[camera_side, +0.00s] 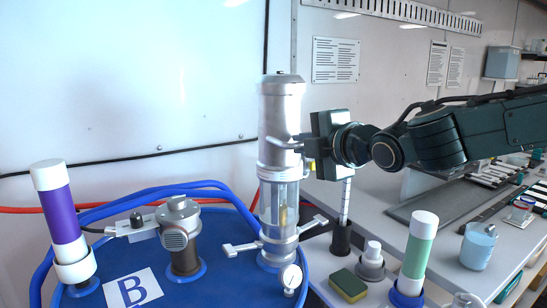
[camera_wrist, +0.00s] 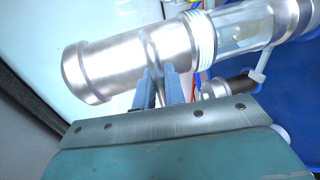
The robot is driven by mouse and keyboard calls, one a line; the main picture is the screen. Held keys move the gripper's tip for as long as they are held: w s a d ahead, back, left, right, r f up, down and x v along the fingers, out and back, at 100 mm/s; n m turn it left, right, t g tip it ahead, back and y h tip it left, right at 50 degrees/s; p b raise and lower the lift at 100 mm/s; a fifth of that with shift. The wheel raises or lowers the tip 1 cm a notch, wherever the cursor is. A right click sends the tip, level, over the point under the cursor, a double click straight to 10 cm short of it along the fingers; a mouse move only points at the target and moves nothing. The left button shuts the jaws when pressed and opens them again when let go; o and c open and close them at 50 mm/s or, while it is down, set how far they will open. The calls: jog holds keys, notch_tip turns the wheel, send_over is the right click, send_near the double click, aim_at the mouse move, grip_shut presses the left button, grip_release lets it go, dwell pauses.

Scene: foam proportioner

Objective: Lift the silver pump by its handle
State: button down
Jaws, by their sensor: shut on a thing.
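The silver pump (camera_side: 281,110) is a tall metal cylinder with a clear section lower down. It stands upright on the blue drum marked B (camera_side: 215,280), its base at the drum's right side. My gripper (camera_side: 301,143) reaches in from the right at the pump's upper body. It is shut on the pump's handle (camera_side: 283,144), a thin metal bar at the body's side. In the wrist view, the two fingers (camera_wrist: 160,90) close around the handle against the silver pump (camera_wrist: 115,68). The fingers hide most of the handle.
A green bottle (camera_side: 417,255), a sponge (camera_side: 348,285) and a blue beaker (camera_side: 478,247) are to the right. Blue hoses run behind.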

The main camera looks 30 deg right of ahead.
aim_at(292, 104)
notch_tip(292, 104, up, 8)
jog(key=shift+r, duration=0.1)
jog(key=c, duration=1.6)
grip_release()
jog(key=shift+f, duration=0.2)
jog(key=shift+s, duration=0.1)
jog(key=shift+v, duration=6.85)
jog(key=shift+f, duration=0.1)
